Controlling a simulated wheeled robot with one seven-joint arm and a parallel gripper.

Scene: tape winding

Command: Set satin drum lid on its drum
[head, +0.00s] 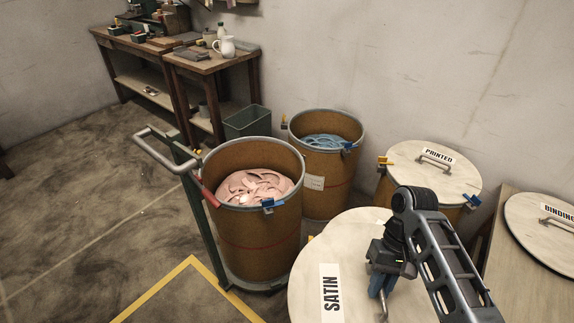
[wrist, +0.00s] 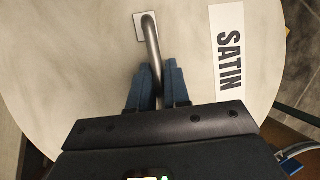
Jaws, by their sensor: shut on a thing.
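The satin lid (head: 325,245) is a round pale disc with a "SATIN" label, at the lower middle of the head view. It fills much of the wrist view (wrist: 60,60). My gripper (head: 380,283) is above it with its blue fingers closed around the bent metal handle (wrist: 149,35); it also shows in the wrist view (wrist: 158,85). An open brown drum (head: 255,235) with pink ribbon inside stands left of the lid, on a green trolley. Another open brown drum (head: 328,180) with blue ribbon stands behind it. I read no name on either drum.
A drum under the "PRINTED" lid (head: 408,170) stands behind the satin lid. The "BINDING" lid (head: 535,235) lies at the right. The trolley's handle (head: 160,138) rises left of the pink drum. A green bin (head: 248,122) and workbenches (head: 205,62) are at the back. Floor at left is clear.

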